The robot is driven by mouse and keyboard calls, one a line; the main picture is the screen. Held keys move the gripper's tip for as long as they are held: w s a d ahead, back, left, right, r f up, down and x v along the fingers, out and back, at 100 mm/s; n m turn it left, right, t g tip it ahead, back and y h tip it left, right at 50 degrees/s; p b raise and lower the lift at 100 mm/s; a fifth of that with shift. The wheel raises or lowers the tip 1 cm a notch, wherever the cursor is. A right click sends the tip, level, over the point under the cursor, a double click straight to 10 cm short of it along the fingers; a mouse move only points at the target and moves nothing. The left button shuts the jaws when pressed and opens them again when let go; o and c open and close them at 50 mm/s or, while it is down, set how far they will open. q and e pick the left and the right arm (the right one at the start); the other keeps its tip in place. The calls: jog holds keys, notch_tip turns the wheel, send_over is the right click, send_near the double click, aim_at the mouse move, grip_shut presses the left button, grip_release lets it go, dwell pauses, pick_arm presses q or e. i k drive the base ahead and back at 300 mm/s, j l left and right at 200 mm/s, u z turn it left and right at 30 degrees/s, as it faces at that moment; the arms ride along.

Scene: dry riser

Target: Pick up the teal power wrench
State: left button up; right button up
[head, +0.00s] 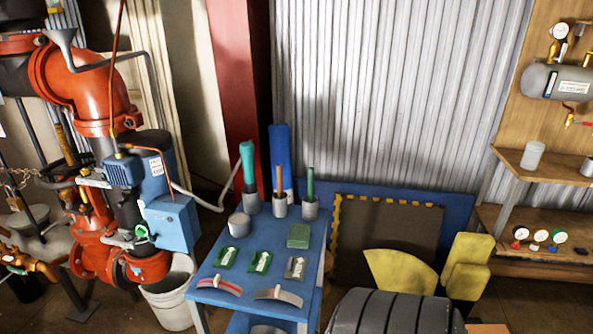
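A teal tool (248,165), which I take to be the power wrench, stands nearly upright, tilted slightly, in a grey cup holder (251,204). The holder is at the back left of the blue table (235,275). The tool's thick teal end points up, and its lower end is hidden inside the cup. Neither of my grippers is in the head view, and nothing is seen touching the tool.
Beside it, two more cups hold a brown-handled tool (279,178) and a green-handled tool (310,184). Small green parts, a green block (299,236) and curved pieces lie in front. Red piping with a blue motor (125,171) stands left; a white bucket (170,300) is near the table's left side.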

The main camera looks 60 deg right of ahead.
aim_at(246, 148)
jog(key=z, duration=1.7)
jog(key=j, duration=0.15)
jog(key=i+z, duration=0.05)
